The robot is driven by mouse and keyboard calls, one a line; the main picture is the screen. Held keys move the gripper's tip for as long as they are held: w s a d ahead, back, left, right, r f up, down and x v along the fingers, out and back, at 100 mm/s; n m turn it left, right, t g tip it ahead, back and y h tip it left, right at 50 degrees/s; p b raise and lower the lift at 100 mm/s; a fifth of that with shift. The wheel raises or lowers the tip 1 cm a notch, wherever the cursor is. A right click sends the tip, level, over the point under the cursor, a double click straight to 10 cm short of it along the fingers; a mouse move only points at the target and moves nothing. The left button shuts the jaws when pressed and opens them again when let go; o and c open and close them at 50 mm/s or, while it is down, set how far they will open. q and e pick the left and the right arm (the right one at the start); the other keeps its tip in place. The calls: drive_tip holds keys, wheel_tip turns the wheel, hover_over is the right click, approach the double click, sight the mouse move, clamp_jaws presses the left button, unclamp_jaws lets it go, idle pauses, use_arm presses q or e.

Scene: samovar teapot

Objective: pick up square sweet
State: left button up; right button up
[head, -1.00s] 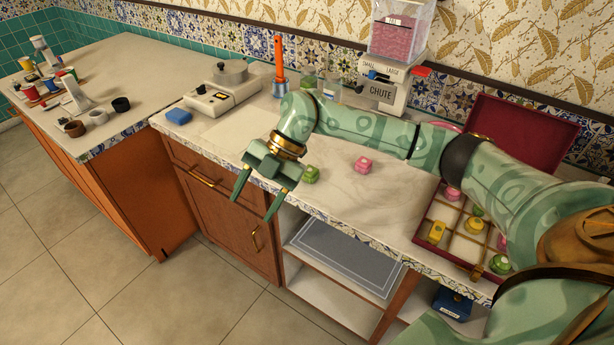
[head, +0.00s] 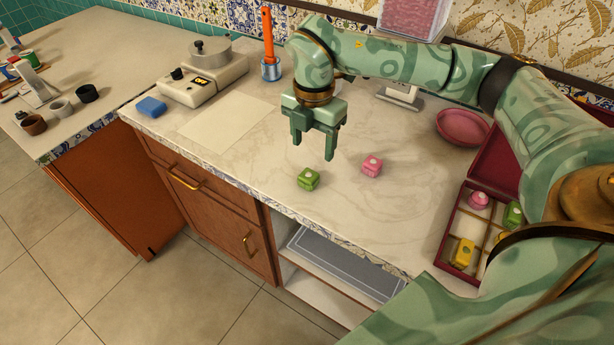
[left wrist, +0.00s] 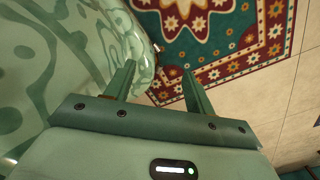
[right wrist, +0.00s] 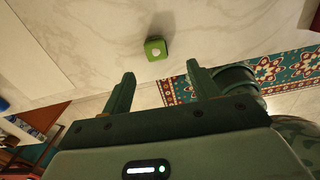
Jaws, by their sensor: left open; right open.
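A green square sweet (head: 308,179) with a pale top sits on the counter near its front edge; it also shows in the right wrist view (right wrist: 156,48), beyond the fingertips and between them. My right gripper (head: 313,148) is open and empty, above the counter behind the green sweet, fingers pointing down. My left gripper (left wrist: 160,82) is open and empty in the left wrist view, over the floor and a patterned rug.
A red compartment box (head: 452,232) holding yellow, pink and green sweets stands at the right, partly hidden by my arm. A pink plate (head: 463,127) is behind it. A hot plate (head: 203,80), blue sponge (head: 151,107) and orange-handled tool (head: 268,40) stand at the left.

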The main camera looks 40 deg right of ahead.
hover_over(310, 174)
drive_tip(key=f, duration=0.4)
drive_tip(key=shift+s+d+b, duration=0.15)
drive_tip(key=shift+s+b, duration=0.1)
drive_tip(key=shift+b, duration=0.1)
drive_tip(key=shift+f, duration=0.8)
drive_tip(key=f, duration=0.1)
drive_tip(key=f+b, duration=0.1)
drive_tip(key=f, duration=0.1)
drive_tip(key=f+b, duration=0.1)
drive_tip(key=shift+w+f, duration=0.35)
drive_tip(key=shift+f, duration=0.05)
use_arm(q)
drive_tip(key=f, duration=0.3)
drive_tip(key=shift+d+f, duration=0.15)
drive_tip(key=shift+d, duration=0.2)
use_arm(e)
drive_tip(key=shift+r, duration=0.15)
use_arm(q)
drive_tip(key=shift+s, duration=0.1)
use_arm(e)
drive_tip(key=c, duration=1.1)
